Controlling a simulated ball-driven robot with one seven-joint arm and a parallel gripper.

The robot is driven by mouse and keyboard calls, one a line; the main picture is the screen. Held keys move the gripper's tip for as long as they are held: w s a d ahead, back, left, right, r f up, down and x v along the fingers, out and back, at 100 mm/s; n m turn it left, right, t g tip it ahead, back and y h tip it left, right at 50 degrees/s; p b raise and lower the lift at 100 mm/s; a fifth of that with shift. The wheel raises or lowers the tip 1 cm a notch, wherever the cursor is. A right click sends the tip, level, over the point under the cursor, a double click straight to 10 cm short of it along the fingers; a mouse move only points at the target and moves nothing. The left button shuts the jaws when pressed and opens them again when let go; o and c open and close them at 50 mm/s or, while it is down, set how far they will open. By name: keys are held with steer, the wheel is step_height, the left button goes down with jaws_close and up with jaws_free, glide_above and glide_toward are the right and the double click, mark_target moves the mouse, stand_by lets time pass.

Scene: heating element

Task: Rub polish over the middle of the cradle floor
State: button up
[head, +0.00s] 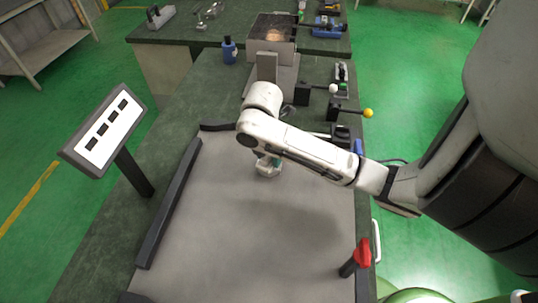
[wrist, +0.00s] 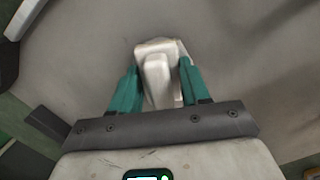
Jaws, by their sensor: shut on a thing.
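The cradle floor (head: 250,225) is a wide flat grey surface with dark rails along its edges. My gripper (head: 268,168) is low over the upper part of this floor, left of its right edge. In the wrist view, the teal fingers of my gripper (wrist: 158,85) are shut on a whitish block-like pad (wrist: 155,55). The grey cradle floor (wrist: 230,45) fills the background behind the pad. I cannot tell whether the pad touches the floor. My arm hides part of the floor in the head view.
A dark rail (head: 172,200) borders the floor on the left. A red-topped post (head: 361,252) stands at the lower right. Levers with white and yellow knobs (head: 368,113), a blue bottle (head: 229,50) and a tilted panel (head: 103,128) stand around. The front floor area is clear.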

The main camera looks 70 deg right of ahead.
stand_by(0.4)
steer(key=shift+r+p, duration=2.55)
steer(key=shift+r, duration=0.95)
